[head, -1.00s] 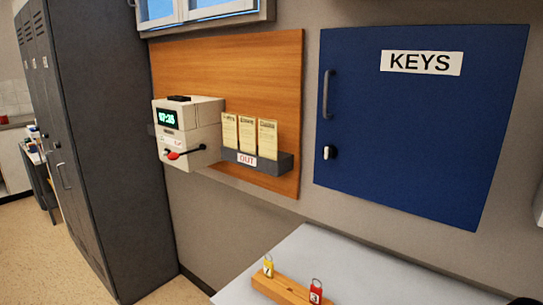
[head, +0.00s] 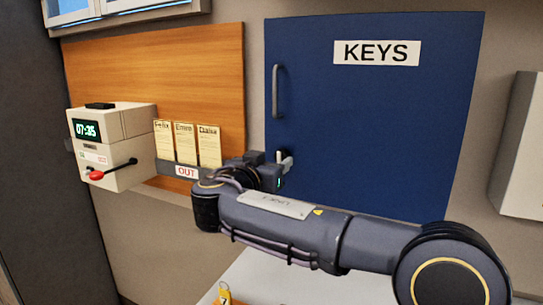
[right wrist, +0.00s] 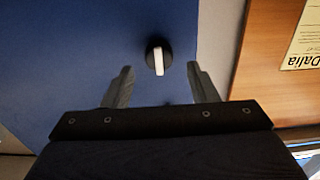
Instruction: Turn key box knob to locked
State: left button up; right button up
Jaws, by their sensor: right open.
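The blue key box (head: 370,120) marked KEYS hangs on the wall, its door closed. Its knob (head: 286,158) is at the door's lower left, partly hidden by my gripper in the head view. In the right wrist view the knob (right wrist: 158,58) is a round black base with a white bar, which stands about vertical in the picture. My right gripper (right wrist: 160,67) is open, with one finger on each side of the knob in that view. I see no contact, and the fingers look short of the knob. My left gripper is not in view.
Left of the box, a wooden board (head: 150,70) carries a time clock (head: 115,145) with a red lever and a grey OUT rack (head: 186,170) with cards, close to my right wrist. A light table (head: 270,275) with a yellow key tag (head: 224,294) is below.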

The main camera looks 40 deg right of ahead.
aim_at(281, 154)
jog(key=shift+x, duration=1.5)
jog(key=shift+s, duration=0.1)
jog(key=c, duration=1)
